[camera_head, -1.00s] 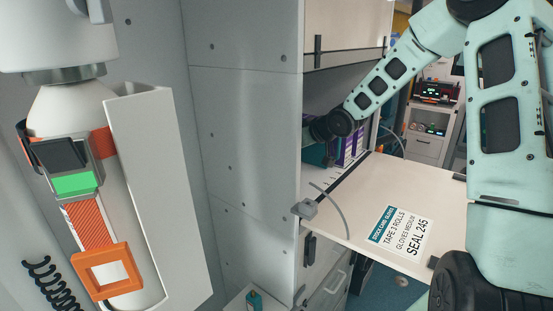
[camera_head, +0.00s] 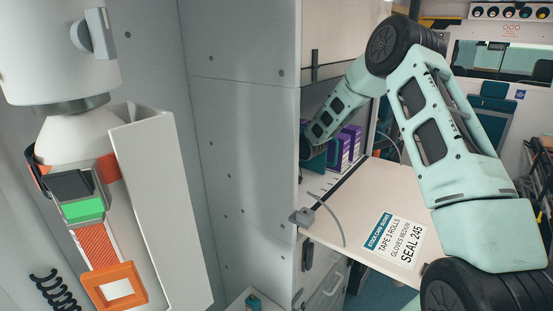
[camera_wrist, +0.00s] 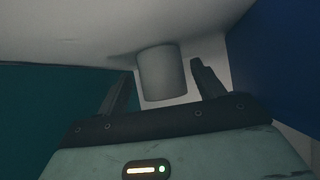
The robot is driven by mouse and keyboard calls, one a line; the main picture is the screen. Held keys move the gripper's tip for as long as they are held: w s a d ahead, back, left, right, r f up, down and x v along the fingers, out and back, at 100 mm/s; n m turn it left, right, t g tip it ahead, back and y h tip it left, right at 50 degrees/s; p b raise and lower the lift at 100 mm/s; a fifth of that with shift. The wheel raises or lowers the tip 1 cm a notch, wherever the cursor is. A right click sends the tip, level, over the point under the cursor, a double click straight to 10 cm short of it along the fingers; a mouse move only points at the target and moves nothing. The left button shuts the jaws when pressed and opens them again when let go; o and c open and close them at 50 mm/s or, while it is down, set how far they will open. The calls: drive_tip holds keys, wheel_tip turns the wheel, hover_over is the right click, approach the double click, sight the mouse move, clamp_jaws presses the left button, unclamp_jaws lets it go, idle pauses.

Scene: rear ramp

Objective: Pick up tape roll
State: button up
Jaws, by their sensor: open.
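A plain grey-white cylinder (camera_wrist: 162,72), which looks like the tape roll, shows in the wrist view with one end against a pale surface (camera_wrist: 60,30). My gripper (camera_wrist: 163,68) is open, with one dark finger on each side of the cylinder in the picture. I cannot tell whether the fingers touch it or how deep it sits between them. In the head view my arm reaches into the shelf compartment (camera_head: 345,178); the fingers and the roll are hidden there behind the cabinet side wall.
A teal surface (camera_wrist: 50,115) lies left and a dark blue one (camera_wrist: 275,70) right of my gripper. In the head view, purple boxes (camera_head: 345,148) stand in the compartment. The fold-out board (camera_head: 350,225) carries a label (camera_head: 393,240) and a grey cable. The cabinet side wall (camera_head: 245,150) bounds the left.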

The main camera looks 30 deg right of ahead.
drive_tip(key=shift+w+f, duration=0.15)
drive_tip(key=c, duration=1.1)
drive_tip(key=shift+o, duration=0.2)
drive_tip(key=shift+b, duration=0.35)
